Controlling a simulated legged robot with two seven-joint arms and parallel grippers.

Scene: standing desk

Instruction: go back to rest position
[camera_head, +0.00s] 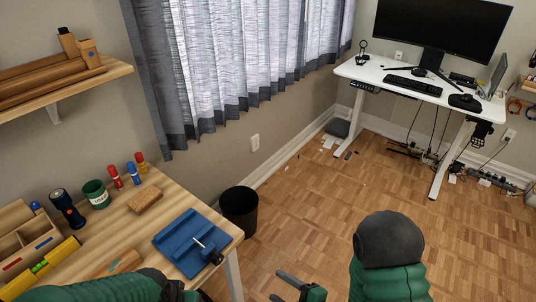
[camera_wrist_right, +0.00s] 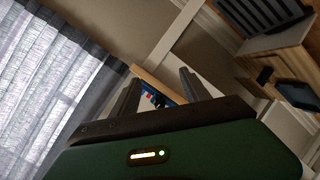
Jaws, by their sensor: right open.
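My right gripper (camera_head: 284,287) is low at the bottom middle of the head view, over the wood floor. Its two dark fingers are apart with nothing between them. They also show spread in the right wrist view (camera_wrist_right: 160,86), with the workbench edge farther off beyond them. My right arm (camera_head: 390,255), green with a dark grey cap, rises at the bottom right of the head view. My left arm (camera_head: 95,291) shows as a green band across the bottom left, in front of the workbench. Its gripper is out of the picture.
The wooden workbench (camera_head: 120,235) at left carries a blue vise (camera_head: 190,243), a green cup (camera_head: 95,193), a flashlight (camera_head: 67,209) and a wood block (camera_head: 145,201). A black bin (camera_head: 239,210) stands beside it. A white standing desk (camera_head: 420,92) is far right.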

